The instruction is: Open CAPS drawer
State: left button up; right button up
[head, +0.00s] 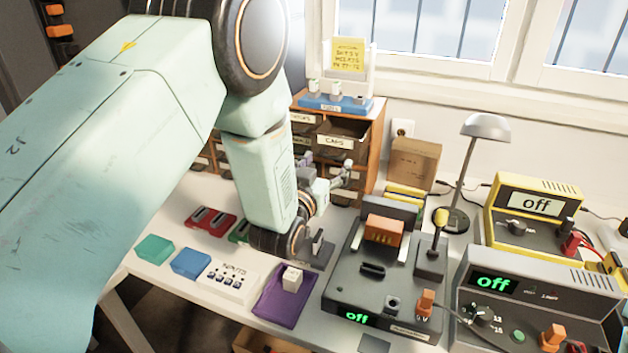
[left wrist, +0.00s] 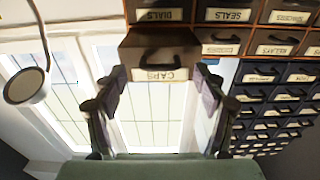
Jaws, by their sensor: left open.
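The CAPS drawer (head: 334,141) is in the wooden drawer cabinet (head: 372,150) at the back of the bench. It stands out from the cabinet front, with its dark open top showing. In the left wrist view the CAPS drawer (left wrist: 160,74) also juts out past its neighbours, with a dark handle above its white label. My left gripper (head: 326,172) is open in front of the cabinet, just below the drawer. In the left wrist view its fingers (left wrist: 157,78) stand apart at either side of the drawer front, with nothing seen between them gripped. My right gripper is not in view.
A blue tray (head: 335,104) and a yellow note stand on the cabinet. A cardboard box (head: 414,161), a desk lamp (head: 485,128) and a dark test station (head: 372,272) stand to the right. A purple tray (head: 272,305) lies in front. My left arm hides much of the left side.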

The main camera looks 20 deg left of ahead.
pick_arm(q)
jog(key=s, duration=0.9)
jog(key=shift+a, duration=0.15)
